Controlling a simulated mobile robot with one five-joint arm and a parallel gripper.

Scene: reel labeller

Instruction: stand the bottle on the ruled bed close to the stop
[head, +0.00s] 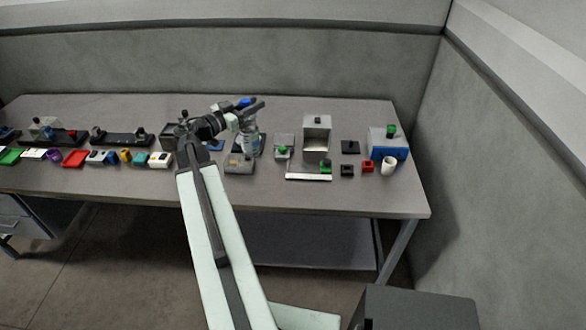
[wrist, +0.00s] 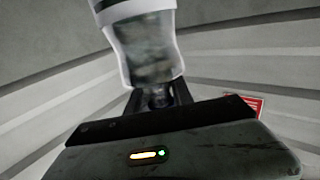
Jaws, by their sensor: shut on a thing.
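My gripper (head: 250,107) is above the middle of the workbench, shut on the upper end of the clear bottle (head: 250,141). In the wrist view the bottle (wrist: 146,48) stretches away from the jaws (wrist: 158,98), its narrow neck between them and a white band at its far end. In the head view it hangs below the gripper, roughly upright, over or in front of a dark flat plate (head: 263,147). This plate may be the ruled bed. No ruling or stop can be made out at this size, and I cannot tell if the bottle touches the plate.
A grey block (head: 239,164) lies in front of the bottle. To the right are a green-knobbed grey fixture (head: 283,151), an open grey housing (head: 317,124), a white strip (head: 308,177), a white cup (head: 389,166) and a blue box (head: 388,148). Several small coloured items line the left.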

